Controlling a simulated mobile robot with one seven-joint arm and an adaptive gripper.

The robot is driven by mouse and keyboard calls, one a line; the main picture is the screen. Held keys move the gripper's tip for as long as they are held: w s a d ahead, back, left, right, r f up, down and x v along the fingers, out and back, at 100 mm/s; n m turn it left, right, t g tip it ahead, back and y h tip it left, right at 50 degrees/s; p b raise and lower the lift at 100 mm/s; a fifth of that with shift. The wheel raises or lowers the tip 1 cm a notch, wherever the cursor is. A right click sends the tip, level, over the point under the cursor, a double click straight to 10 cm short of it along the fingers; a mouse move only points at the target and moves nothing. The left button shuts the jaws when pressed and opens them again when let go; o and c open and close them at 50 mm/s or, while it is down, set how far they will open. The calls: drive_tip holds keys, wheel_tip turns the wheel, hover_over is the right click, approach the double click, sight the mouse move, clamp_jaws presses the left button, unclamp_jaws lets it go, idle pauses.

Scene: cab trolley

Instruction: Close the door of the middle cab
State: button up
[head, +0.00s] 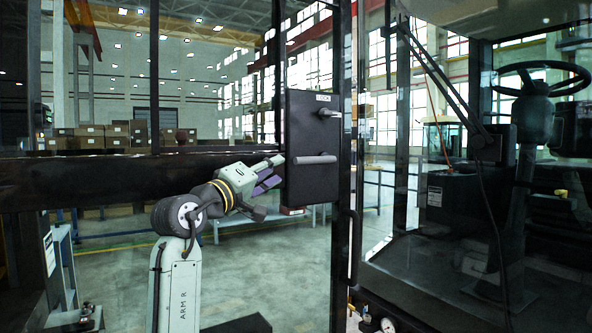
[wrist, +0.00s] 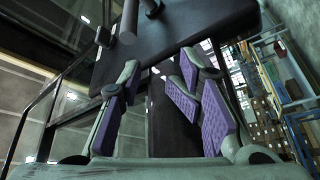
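The cab door shows in the head view as a dark-framed glass door with a black lock panel (head: 312,170) bearing a small handle (head: 328,113) and a grey horizontal bar (head: 314,159). The door stands open, left of the cab opening. My gripper (head: 278,172) is at the left edge of the lock panel, fingers pointing at it; whether it touches is unclear. In the wrist view my gripper (wrist: 160,85) has its purple-padded fingers spread, with nothing held between them. The black panel (wrist: 190,22) spans the top of that view, beyond the fingertips.
The cab interior with a steering wheel (head: 541,80) is at right. A vertical grab bar (head: 354,245) stands by the opening. A thick dark beam (head: 90,180) crosses at left behind my arm. Shelves with boxes (head: 110,133) are far back. Open floor (head: 260,265) shows below the panel.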

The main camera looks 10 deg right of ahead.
sight(312, 160)
drive_tip(key=p+x, duration=0.4)
drive_tip(key=x, duration=0.6)
drive_tip(key=shift+w+d+n, duration=0.25)
drive_tip(key=shift+w+n, duration=0.05)
drive_tip(key=shift+n, duration=0.1)
drive_tip(key=shift+w+f, duration=0.1)
drive_tip(key=shift+a, duration=0.1)
drive_tip(key=c, duration=0.4)
clamp_jaws()
drive_tip(key=shift+f, duration=0.1)
